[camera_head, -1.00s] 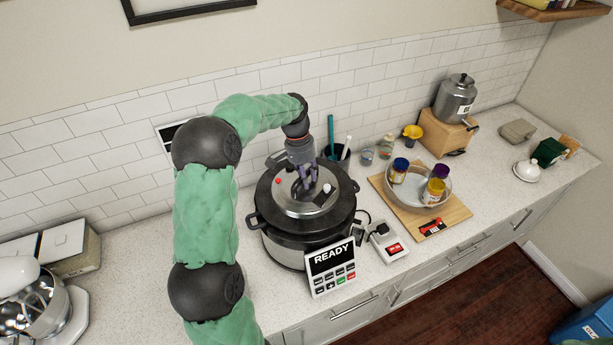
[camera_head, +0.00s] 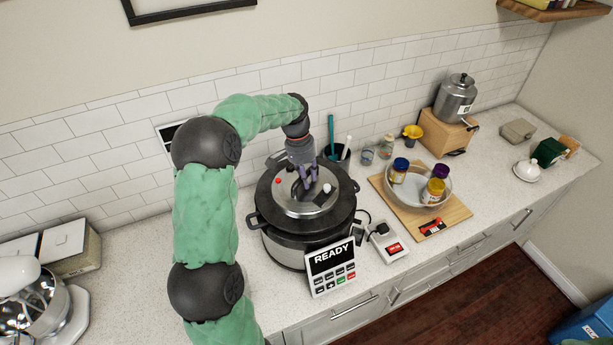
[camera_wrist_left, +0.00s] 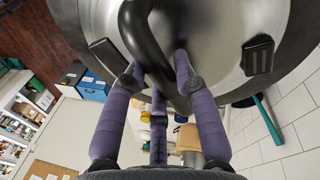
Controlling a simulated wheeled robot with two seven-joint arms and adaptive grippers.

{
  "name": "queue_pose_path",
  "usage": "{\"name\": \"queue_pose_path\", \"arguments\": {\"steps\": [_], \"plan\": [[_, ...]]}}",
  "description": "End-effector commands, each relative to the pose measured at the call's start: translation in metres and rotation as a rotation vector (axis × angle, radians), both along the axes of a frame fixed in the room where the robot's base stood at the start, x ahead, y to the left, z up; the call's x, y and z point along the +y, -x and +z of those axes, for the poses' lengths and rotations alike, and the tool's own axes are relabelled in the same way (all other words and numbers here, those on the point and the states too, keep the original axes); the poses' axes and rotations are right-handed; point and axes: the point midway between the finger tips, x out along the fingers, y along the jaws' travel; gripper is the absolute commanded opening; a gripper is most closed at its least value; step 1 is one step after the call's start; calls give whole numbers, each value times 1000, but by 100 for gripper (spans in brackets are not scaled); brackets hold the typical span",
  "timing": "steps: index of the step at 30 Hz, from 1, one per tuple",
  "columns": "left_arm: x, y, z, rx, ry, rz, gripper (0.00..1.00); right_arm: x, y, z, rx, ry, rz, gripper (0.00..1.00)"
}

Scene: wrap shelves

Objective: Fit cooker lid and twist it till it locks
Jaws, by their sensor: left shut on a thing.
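The cooker (camera_head: 283,247) is a dark and steel pot with side handles, standing on the counter with a panel that reads READY. Its lid (camera_head: 289,207) lies on top, silver in the middle with a dark rim, a red button and a white-topped knob. My left gripper (camera_head: 306,186) comes down from above and is shut on the dark curved lid handle. In the left wrist view, the purple fingers (camera_wrist_left: 160,72) close around the lid handle (camera_wrist_left: 146,40). The seam where lid and pot lock is too small to judge. My right gripper is not seen.
A wooden board (camera_head: 458,211) with a pan of jars stands to the right. A power strip (camera_head: 388,243) lies close to the cooker's right side. A utensil cup (camera_head: 337,157) stands behind it. A mixer (camera_head: 40,300) is at far left.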

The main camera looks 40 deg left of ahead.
Motion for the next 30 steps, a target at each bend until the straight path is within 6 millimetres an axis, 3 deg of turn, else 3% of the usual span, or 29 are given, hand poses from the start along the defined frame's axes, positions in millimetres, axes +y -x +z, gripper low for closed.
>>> {"name": "queue_pose_path", "arguments": {"steps": [30], "plan": [[1, -1, -7, -6, -2, 1, 0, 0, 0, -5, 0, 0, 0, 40]]}}
